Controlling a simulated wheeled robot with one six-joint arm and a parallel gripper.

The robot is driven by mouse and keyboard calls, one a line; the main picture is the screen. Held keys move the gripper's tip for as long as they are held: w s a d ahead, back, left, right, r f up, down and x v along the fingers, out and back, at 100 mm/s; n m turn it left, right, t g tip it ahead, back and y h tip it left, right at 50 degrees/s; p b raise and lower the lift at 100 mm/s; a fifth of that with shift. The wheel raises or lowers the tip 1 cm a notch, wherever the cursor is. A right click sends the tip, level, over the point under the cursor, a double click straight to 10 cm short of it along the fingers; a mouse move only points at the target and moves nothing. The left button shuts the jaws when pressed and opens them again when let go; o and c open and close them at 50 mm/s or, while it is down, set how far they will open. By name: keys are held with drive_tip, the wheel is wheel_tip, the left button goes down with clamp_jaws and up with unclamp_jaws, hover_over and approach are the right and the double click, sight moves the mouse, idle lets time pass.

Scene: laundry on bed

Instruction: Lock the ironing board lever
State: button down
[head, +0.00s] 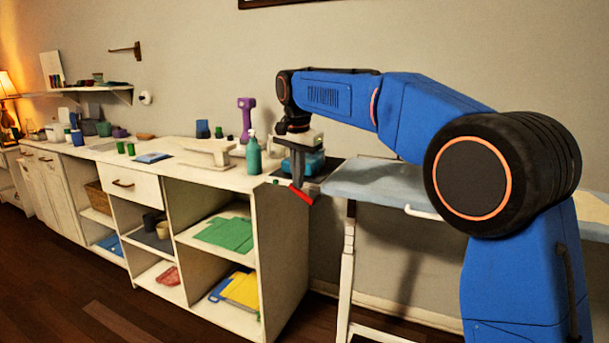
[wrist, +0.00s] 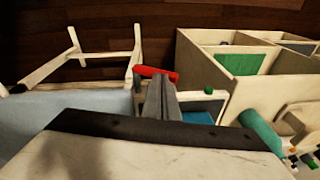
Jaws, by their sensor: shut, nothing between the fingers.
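The ironing board (head: 375,183) has a pale blue top on white legs. It stands right of the cabinet, and its top also shows at the left of the wrist view (wrist: 70,105). A red lever (head: 301,194) shows by the board's left end, just below my gripper (head: 298,180). In the wrist view, the red lever (wrist: 150,71) lies across just beyond the shut, empty fingertips (wrist: 162,82). I cannot tell whether the fingertips touch it. Part of the lever is hidden behind the fingers.
A white cabinet (head: 272,205) with open shelves stands left of the board. White board legs (head: 347,270) stand below; dark floor is free in front.

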sight(288, 184)
drive_tip(key=shift+w+a+f+g+h, duration=0.25)
drive_tip(key=shift+a+f+g+h, duration=0.2)
drive_tip(key=shift+a+h, duration=0.45)
drive_tip(key=shift+w+a+f, duration=0.15)
drive_tip(key=shift+a+f, duration=0.2)
drive_tip(key=shift+f, duration=0.2)
drive_tip(key=shift+w+a+f, duration=0.1)
drive_tip(key=shift+a+f, duration=0.2)
drive_tip(key=shift+f, duration=0.25)
drive_tip(key=shift+f, duration=0.15)
